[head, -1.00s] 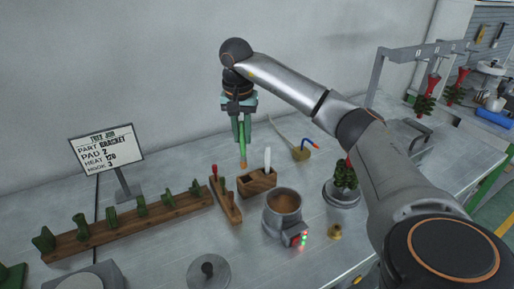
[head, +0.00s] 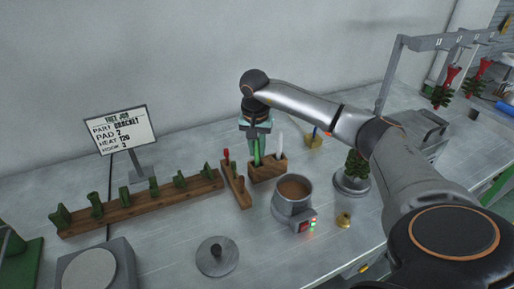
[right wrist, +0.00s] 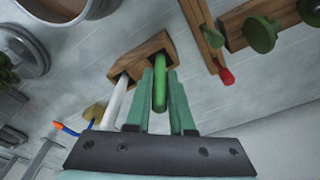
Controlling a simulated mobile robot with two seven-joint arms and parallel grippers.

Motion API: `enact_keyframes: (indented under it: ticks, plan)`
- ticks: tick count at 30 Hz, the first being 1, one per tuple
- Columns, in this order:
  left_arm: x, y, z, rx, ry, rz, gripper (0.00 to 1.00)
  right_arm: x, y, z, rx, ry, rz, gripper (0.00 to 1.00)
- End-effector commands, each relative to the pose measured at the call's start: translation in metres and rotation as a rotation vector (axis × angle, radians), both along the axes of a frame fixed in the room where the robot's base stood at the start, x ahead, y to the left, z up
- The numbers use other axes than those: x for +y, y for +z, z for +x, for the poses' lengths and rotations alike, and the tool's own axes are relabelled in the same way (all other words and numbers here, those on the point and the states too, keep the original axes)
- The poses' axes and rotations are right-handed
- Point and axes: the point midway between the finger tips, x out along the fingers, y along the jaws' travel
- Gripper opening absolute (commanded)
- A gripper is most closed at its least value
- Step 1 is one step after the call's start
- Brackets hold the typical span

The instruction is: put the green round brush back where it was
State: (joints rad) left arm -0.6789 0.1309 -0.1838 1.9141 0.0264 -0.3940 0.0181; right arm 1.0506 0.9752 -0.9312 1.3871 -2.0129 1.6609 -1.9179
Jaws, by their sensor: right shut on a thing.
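The green round brush (right wrist: 160,90) is between the fingers of my right gripper (right wrist: 162,100), which is shut on its green handle. In the right wrist view its lower end meets the wooden block (right wrist: 124,66), and its tip is hidden there, seemingly in the block's opening. In the head view my right gripper (head: 258,156) is pointing down over the left part of the same block (head: 270,174). A white-handled tool (head: 280,147) stands in the block beside the brush. My left gripper is not in view.
A long rack of green pieces (head: 140,205) lies further left.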

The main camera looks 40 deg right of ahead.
Motion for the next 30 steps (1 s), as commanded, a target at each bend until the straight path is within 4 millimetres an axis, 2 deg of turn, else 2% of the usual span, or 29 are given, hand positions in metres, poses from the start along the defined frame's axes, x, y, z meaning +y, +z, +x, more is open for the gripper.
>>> enact_keyframes:
  ticks: [6,7,15,25,30]
  plan:
    - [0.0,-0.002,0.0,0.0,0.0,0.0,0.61,0.0,-0.003,0.0,0.0,0.0,0.0,0.0]
    - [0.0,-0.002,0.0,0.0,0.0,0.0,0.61,0.0,-0.003,0.0,0.0,0.0,0.0,0.22]
    - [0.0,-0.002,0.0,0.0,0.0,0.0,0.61,0.0,-0.003,0.0,0.001,0.0,0.001,0.51]
    - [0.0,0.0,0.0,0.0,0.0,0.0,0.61,0.001,0.004,0.0,-0.001,0.001,0.001,0.51]
    - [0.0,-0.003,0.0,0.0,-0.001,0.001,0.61,0.004,0.031,-0.001,-0.006,0.002,0.001,0.51]
